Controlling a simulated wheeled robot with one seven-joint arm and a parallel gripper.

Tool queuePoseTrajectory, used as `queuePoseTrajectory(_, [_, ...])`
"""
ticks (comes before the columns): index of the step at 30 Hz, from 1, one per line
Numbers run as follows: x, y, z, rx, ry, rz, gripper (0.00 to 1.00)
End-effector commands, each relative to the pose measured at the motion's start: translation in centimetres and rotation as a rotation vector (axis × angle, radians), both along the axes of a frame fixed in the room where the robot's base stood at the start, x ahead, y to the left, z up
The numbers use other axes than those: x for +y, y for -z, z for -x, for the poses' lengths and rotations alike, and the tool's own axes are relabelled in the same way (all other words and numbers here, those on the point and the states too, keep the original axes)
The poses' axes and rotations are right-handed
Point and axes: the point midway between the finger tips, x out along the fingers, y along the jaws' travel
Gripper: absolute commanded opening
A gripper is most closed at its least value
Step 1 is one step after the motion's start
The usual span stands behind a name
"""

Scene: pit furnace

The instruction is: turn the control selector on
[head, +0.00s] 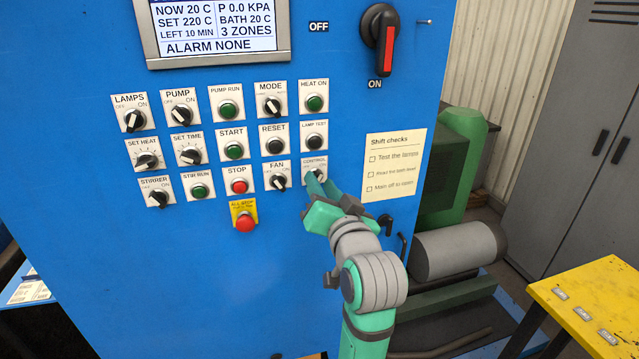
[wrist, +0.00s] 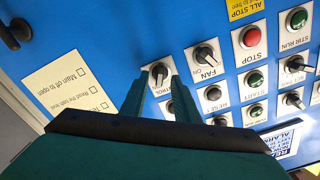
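The control selector (head: 316,174) is a small dark rotary knob on a white plate at the right end of the lowest row of switches. In the head view my gripper (head: 322,190) is right at it and hides part of the knob and plate. In the wrist view the selector (wrist: 159,73) shows between the tips of my two green fingers (wrist: 160,72). The fingers are apart, with a gap around the knob; I cannot tell whether either touches it. Its exact pointer setting is hard to read.
The fan selector (head: 279,181) sits just left of the control selector, and the lamp test button (head: 314,140) is above it. A shift checks note (head: 394,165) is to the right. A large black-and-red main switch (head: 382,40) is higher up. A yellow table (head: 590,300) stands lower right.

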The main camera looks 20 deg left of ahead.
Motion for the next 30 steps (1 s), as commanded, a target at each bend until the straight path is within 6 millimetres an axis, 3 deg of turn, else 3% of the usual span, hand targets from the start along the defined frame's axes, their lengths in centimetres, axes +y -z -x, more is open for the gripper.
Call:
queuePoseTrajectory(9, [-3.4,0.0,4.9,-0.001,0.003,0.000,0.28])
queuePoseTrajectory(15, [-4.8,0.0,7.0,0.000,0.002,0.000,0.28])
queuePoseTrajectory(30, [-5.5,0.2,7.6,0.003,0.007,-0.001,0.28])
